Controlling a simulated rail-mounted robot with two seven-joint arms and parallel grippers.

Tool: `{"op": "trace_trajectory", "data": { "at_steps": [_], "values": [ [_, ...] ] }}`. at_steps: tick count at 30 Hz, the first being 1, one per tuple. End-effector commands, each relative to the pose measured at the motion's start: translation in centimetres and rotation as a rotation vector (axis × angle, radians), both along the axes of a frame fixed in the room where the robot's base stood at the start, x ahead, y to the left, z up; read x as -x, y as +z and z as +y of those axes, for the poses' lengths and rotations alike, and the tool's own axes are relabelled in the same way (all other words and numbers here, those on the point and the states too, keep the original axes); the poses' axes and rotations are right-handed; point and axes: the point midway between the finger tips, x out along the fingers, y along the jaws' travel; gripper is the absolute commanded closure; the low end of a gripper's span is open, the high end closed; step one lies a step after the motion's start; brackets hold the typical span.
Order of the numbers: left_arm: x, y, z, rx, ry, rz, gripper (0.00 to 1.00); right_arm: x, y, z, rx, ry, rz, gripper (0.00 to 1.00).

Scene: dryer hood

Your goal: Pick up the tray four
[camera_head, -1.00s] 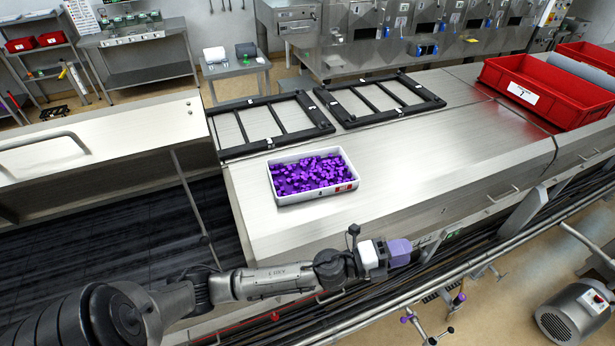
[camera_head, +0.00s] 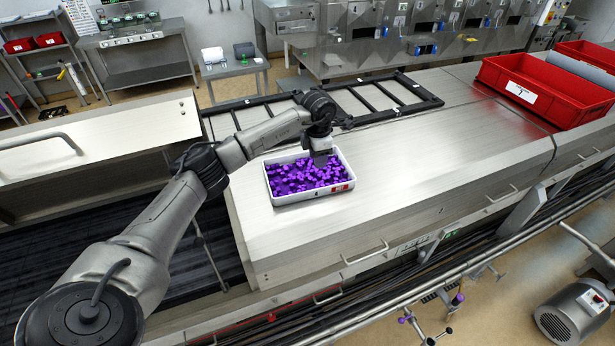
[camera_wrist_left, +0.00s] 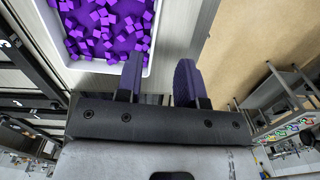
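The tray four (camera_head: 312,196) is a white, shallow box with a "4" and a red label on its near side. It is filled with purple cubes and sits flat on the steel worktop. My left gripper (camera_head: 320,160) is over its far right edge, pointing down. In the left wrist view, the two purple fingers of my left gripper (camera_wrist_left: 159,70) are apart with nothing clamped between them. The tray's white rim (camera_wrist_left: 153,42) lies beyond them, in line with the gap; whether they touch it I cannot tell. My right gripper is not in view.
Two black frames (camera_head: 425,103) lie on the worktop behind the tray, one partly hidden by my left arm. A red bin (camera_head: 545,100) stands at the far right. The worktop (camera_head: 430,170) right of the tray is clear, with handles along its front edge.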

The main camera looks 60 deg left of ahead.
Motion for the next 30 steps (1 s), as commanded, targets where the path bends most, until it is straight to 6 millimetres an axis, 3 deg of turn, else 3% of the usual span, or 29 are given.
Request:
{"op": "trace_trajectory", "data": {
  "at_steps": [5, 18, 26, 30],
  "values": [
    [0.5, -0.9, 0.8, -0.019, 0.012, 0.025, 0.65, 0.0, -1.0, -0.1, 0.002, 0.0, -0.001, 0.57],
    [0.4, -7.6, 0.7, -0.016, 0.011, 0.021, 0.65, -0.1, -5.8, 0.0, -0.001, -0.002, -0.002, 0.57],
    [0.4, -8.7, 0.6, -0.017, 0.011, 0.02, 0.65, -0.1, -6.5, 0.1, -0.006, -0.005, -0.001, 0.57],
    [0.3, -10.1, 0.4, -0.015, 0.01, 0.022, 0.65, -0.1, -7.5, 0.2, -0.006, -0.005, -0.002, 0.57]
  ]
}}
